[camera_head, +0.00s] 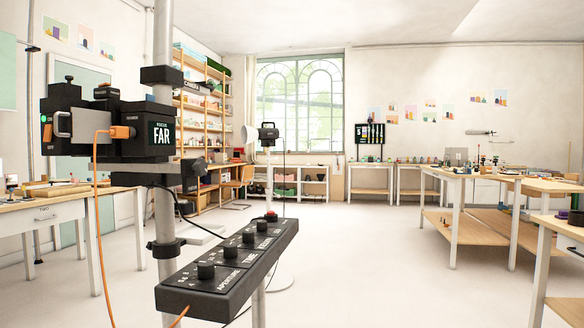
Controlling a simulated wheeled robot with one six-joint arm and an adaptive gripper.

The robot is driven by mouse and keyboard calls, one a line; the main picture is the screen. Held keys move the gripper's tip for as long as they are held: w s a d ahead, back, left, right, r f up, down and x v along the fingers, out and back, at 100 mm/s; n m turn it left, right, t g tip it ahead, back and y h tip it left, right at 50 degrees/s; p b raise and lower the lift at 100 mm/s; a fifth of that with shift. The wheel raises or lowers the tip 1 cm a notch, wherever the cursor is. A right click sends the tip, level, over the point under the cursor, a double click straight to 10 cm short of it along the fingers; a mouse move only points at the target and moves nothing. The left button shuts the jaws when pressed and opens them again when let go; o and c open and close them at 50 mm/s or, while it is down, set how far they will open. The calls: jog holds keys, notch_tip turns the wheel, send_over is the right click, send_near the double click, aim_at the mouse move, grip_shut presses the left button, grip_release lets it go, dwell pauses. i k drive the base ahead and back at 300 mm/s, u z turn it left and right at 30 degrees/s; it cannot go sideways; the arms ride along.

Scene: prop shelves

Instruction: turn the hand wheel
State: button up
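I cannot make out a hand wheel for certain in this view. Close at the left, a black device (137,128) with a display reading "FAR" is clamped to a grey upright pole (164,225). It has small knobs on top and an orange plug at its front. Below it, a long black control box (228,270) carries several round black knobs in a row, one labelled "APERTURE". A red-topped button (271,216) shows at its far end. My gripper is not in view.
An orange cable (96,220) hangs from the device. A white worktable (66,212) stands at the left and another (455,215) at the right. A lamp-like unit on a stand (268,140) is behind the control box. The middle floor (370,260) is clear.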

aim_at(200, 167)
jog(key=z, duration=1.15)
jog(key=i, duration=0.75)
jog(key=u, duration=2.5)
